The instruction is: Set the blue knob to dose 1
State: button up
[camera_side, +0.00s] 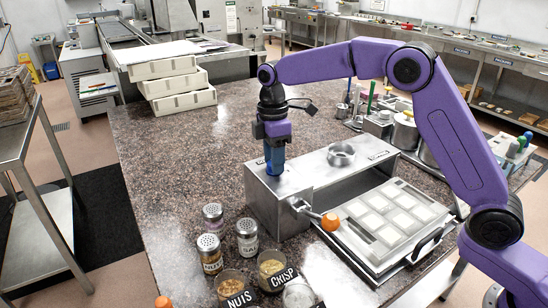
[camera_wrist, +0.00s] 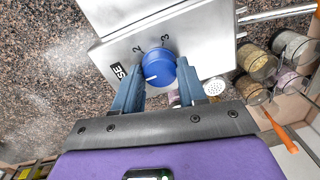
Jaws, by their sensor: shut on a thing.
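The blue knob (camera_wrist: 161,69) sits on the face of a steel dosing box (camera_side: 318,178), which also shows in the wrist view (camera_wrist: 175,22). My gripper (camera_wrist: 160,64) is shut on the knob, with one blue finger on each side of it. The knob's white mark points to the lower left in the wrist view. The digits 2 (camera_wrist: 137,49) and 3 (camera_wrist: 165,38) show above the knob; no digit 1 is visible. In the side view my gripper (camera_side: 274,165) points down at the box's left end, and I cannot make out the knob there.
An orange-ended lever (camera_side: 330,221) sticks out from the box beside a mould tray (camera_side: 386,222). Shaker jars (camera_side: 247,237) and cups labelled NUTS (camera_side: 231,288) and CRISP (camera_side: 272,270) stand in front. The counter behind the box is clear up to stacked trays (camera_side: 178,92).

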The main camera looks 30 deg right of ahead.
dwell(0.3)
jog(key=o, duration=1.1)
jog(key=shift+c, duration=0.2)
notch_tip(320, 180, up, 12)
jog(key=shift+w, duration=0.3)
jog(key=shift+s, duration=0.1)
